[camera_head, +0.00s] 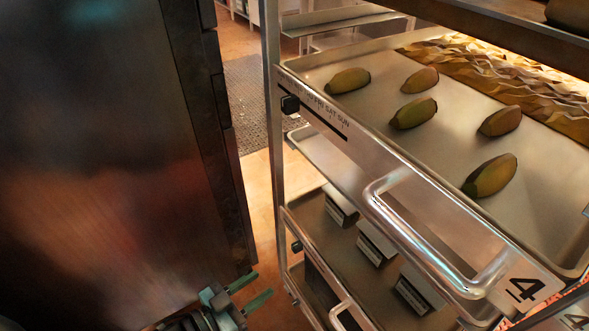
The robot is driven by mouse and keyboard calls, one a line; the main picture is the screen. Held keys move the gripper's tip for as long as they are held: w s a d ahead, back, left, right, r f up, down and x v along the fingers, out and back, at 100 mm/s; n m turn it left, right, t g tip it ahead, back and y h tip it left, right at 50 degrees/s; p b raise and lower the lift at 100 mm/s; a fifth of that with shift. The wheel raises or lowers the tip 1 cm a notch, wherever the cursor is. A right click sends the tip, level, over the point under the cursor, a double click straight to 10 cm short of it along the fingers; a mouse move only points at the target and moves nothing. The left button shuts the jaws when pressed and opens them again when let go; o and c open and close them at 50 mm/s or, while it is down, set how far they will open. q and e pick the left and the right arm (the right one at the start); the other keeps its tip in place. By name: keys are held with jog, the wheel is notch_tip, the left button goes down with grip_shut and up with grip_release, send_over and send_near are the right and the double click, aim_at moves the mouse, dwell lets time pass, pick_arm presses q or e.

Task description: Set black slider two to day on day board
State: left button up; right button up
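The upper day board (318,107) is a pale strip with day lettering along the front of the top tray, with a dark slot below the letters. A black slider (290,104) sits at the strip's left end. Another dark slider (296,246) shows at the left of the lower tray's front; its lettering cannot be read. I cannot tell which one is slider two. My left gripper (263,284) is at the bottom, left of the rack and below both sliders. Its greenish fingers are apart, with nothing between them. My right gripper is not in view.
The top tray (440,140) holds several green-brown oval items. A metal handle (420,240) juts out from its front, beside a label "4". A large dark metal cabinet (100,160) fills the left. Only a narrow strip of floor (262,195) shows between cabinet and rack.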

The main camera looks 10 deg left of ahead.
aim_at(293, 250)
pick_arm(q)
jog(key=w+h+b, duration=0.1)
jog(key=w, duration=0.1)
jog(key=w+m+h+b, duration=0.2)
jog(key=w, duration=0.1)
jog(key=shift+w+f+g+b, duration=0.25)
jog(key=shift+w+g+b, duration=0.05)
jog(key=shift+g+b, duration=0.1)
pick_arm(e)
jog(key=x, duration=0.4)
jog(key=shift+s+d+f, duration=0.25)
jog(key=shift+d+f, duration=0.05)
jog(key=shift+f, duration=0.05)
pick_arm(q)
jog(key=b+x, duration=0.1)
jog(key=x, duration=0.5)
jog(key=shift+w+d+f, duration=0.1)
jog(key=shift+w, duration=0.05)
jog(key=shift+w+d, duration=0.45)
jog(key=shift+d, duration=0.05)
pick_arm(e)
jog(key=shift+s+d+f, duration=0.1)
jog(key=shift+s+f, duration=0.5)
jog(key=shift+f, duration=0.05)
pick_arm(q)
jog(key=shift+c, duration=0.3)
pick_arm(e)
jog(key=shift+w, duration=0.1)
